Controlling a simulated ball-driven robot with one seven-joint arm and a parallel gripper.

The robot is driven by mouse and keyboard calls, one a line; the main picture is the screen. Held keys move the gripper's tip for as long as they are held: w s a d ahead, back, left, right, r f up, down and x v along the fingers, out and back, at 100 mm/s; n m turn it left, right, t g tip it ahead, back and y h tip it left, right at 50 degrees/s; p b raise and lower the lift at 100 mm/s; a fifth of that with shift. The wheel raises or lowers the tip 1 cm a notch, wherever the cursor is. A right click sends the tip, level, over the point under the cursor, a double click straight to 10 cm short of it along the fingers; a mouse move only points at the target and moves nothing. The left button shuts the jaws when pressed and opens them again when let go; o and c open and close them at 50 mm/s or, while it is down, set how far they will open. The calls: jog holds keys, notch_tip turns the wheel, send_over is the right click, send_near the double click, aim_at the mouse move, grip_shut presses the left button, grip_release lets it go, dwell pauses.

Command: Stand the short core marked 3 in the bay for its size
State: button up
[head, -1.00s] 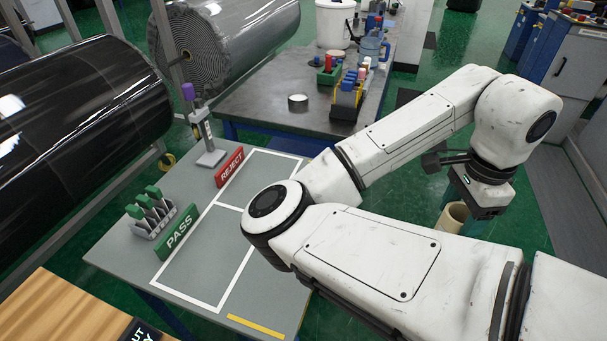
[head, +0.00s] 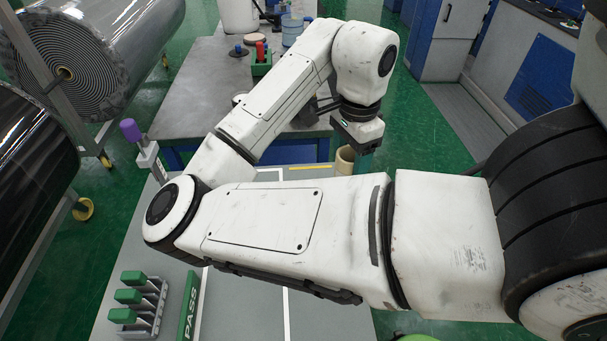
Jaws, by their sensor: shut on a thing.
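My gripper (head: 358,140) hangs at the end of my arm, right of the picture's middle in the head view. A beige hollow core (head: 345,160) shows at it, with its open top end facing up. The gripper is shut on this core. Its lower part is hidden behind my forearm, and no number can be read on it. The grey table (head: 255,310) with white outlined areas lies partly under my arm. The green PASS sign (head: 189,308) stands at its lower left. The REJECT sign is not visible now. I cannot make out a bay marked for the core's size.
A grey bench (head: 190,105) with bottles and small items stands behind. Large wrapped rolls (head: 95,50) stand on the left. A rack with green-handled tools (head: 140,300) and a purple-topped stand (head: 145,150) are on the near table. Green floor (head: 430,160) is open at right.

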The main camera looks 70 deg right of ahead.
jog(key=w+d+f+p, duration=0.2)
jog(key=w+d+f, duration=0.6)
jog(key=f, duration=0.4)
jog(key=shift+w+d+f, duration=0.15)
jog(key=shift+w+f, duration=0.05)
jog(key=shift+w, duration=0.4)
jog(key=o, duration=1.5)
jog(key=shift+f, duration=0.1)
jog(key=shift+o, duration=0.2)
notch_tip(320, 180, up, 12)
jog(key=b, duration=0.1)
jog(key=shift+b, duration=0.35)
